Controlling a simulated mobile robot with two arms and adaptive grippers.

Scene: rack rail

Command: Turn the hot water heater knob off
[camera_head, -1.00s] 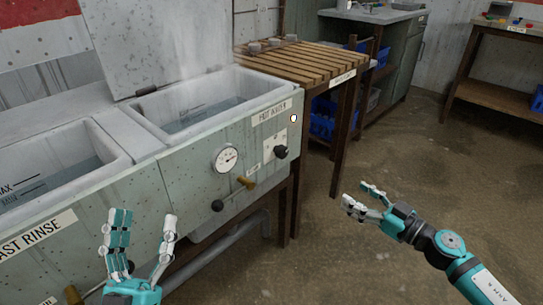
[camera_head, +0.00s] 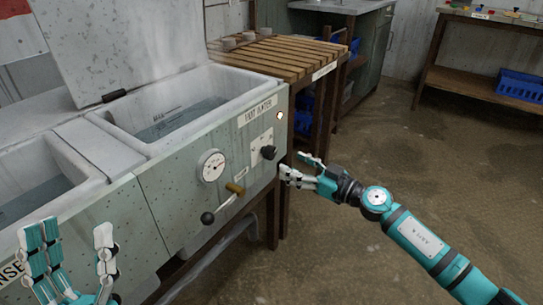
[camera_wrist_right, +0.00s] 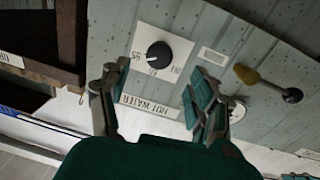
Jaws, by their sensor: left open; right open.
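The hot water knob (camera_head: 268,152) is a round black knob on a pale plate at the right end of the grey-green sink front, under the "HOT WATER" label (camera_head: 257,112). In the right wrist view the knob (camera_wrist_right: 159,55) is seen face-on, upside down, with markings around it too small to read surely. My right gripper (camera_head: 294,167) is open and empty, just right of and below the knob; in the right wrist view its fingers (camera_wrist_right: 150,92) straddle the knob's direction without touching it. My left gripper (camera_head: 72,240) is open and empty in front of the left sink section.
A slatted wooden table (camera_head: 285,55) stands behind the gripper. The floor (camera_head: 400,150) at right is clear.

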